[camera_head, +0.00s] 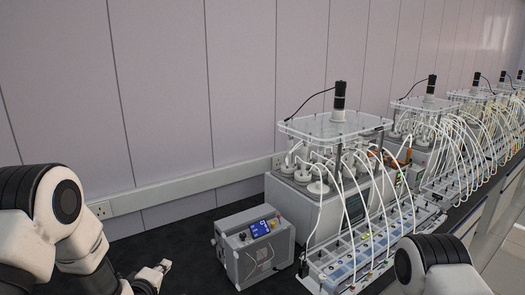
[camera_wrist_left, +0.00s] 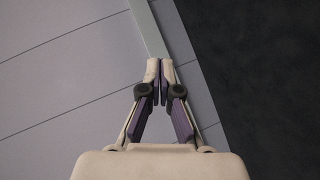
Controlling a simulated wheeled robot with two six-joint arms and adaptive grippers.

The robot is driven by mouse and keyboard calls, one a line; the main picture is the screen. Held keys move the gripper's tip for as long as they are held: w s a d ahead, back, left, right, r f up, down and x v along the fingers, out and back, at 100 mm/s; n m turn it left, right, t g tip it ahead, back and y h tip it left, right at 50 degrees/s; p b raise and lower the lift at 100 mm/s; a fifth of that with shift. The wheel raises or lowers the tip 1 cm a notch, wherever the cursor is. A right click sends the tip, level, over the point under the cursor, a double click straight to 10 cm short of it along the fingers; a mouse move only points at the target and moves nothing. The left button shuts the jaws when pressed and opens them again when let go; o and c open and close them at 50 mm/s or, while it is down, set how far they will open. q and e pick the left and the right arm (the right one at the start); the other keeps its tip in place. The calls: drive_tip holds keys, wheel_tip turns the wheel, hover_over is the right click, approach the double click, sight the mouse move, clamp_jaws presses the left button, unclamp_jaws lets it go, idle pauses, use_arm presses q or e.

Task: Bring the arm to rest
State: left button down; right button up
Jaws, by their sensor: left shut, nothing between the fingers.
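My left arm comes in from the left in the head view. Its gripper (camera_head: 160,269) is low over the black bench top, left of the grey control box, and touches nothing I can see. In the left wrist view the left gripper (camera_wrist_left: 160,70) has its two fingers together with nothing between them. It points toward the wall and its trunking strip. My right arm (camera_head: 435,262) shows only as white and black links at the lower right; its gripper is out of the picture.
A grey control box (camera_head: 252,245) with a blue display stands right of the left gripper. Beyond it are a reactor (camera_head: 335,128) with white tubes and a tube rack (camera_head: 372,245). More reactors line the bench to the right. The black bench top (camera_head: 190,245) is bare near the left gripper.

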use_arm(q)
drive_tip(key=s+f+m+g, duration=0.75)
drive_tip(key=s+f, duration=1.05)
drive_tip(key=s, duration=0.3)
drive_tip(key=s+f+m+g+b, duration=0.1)
drive_tip(key=s+f+m+g, duration=0.25)
drive_tip(key=s, duration=0.75)
drive_tip(key=s+f+m+g, duration=0.3)
drive_tip(key=s+g, duration=0.1)
drive_tip(key=s, duration=0.7)
wheel_tip(320, 180, down, 26)
drive_tip(key=w+b, duration=0.1)
drive_tip(key=b, duration=2.5)
drive_tip(key=shift+w+d+t+y, duration=0.15)
drive_tip(key=shift+d+t+y, duration=0.15)
drive_tip(key=shift+d+y, duration=0.15)
use_arm(e)
wheel_tip(320, 180, down, 27)
drive_tip(key=shift+s, duration=0.45)
drive_tip(key=shift+f, duration=0.15)
